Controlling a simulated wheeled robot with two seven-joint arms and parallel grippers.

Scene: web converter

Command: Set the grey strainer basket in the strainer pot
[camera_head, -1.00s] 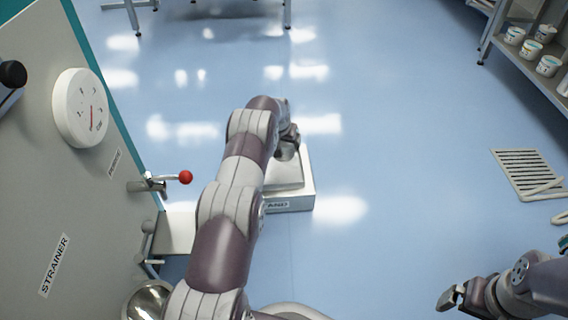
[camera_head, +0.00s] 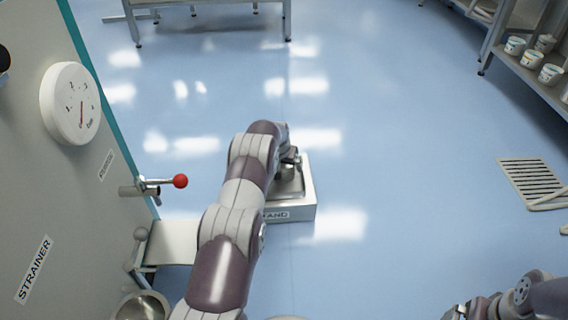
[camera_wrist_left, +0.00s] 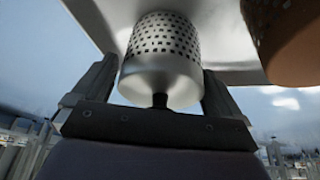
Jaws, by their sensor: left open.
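In the left wrist view, a grey strainer basket (camera_wrist_left: 160,62) with a perforated wall and a dark knob facing me stands between the two fingers of my left gripper (camera_wrist_left: 160,98). The fingers are open, one on each side of it; contact cannot be told. In the head view, my left gripper (camera_head: 291,160) is over a low metal stand (camera_head: 290,203), and my arm hides much of it. A round metal bowl (camera_head: 142,306), likely the strainer pot, is at the lower left by the STRAINER label. My right gripper (camera_head: 458,311) is cut off at the lower right.
A brown perforated piece (camera_wrist_left: 285,45) is beside the basket in the wrist view. A red-knobbed lever (camera_head: 180,181) and a dial (camera_head: 72,103) are on the left panel. A floor grate (camera_head: 530,180) and shelf of tubs (camera_head: 540,75) are right.

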